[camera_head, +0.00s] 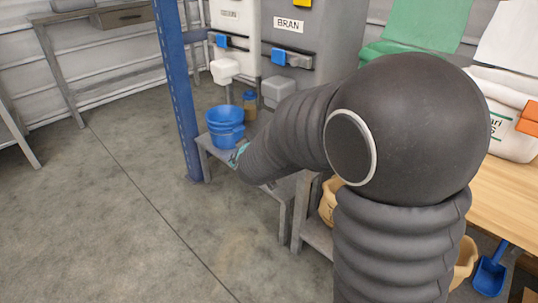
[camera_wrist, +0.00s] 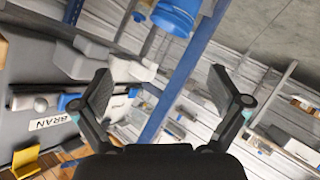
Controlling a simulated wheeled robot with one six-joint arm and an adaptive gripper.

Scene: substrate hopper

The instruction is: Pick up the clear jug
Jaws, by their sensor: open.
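I cannot make out a clear jug for certain in either view. A small tan, see-through-looking container with a blue top (camera_head: 250,107) stands behind a blue bucket (camera_head: 224,118) on a low grey bench (camera_head: 213,152). In the wrist view, a blue rounded object (camera_wrist: 176,16), likely the bucket, is cut off by the top edge. My gripper (camera_wrist: 160,78) is open, with nothing between its fingers. In the head view my arm reaches over the bench, and its end is mostly hidden near the bucket's front.
A blue post (camera_head: 178,85) stands left of the bucket. Behind are hoppers, one labelled BRAN (camera_head: 288,26), with protruding spouts (camera_head: 277,92). A wooden table (camera_head: 505,205) is at right, with a blue scoop (camera_head: 488,277) below. The floor at left is clear.

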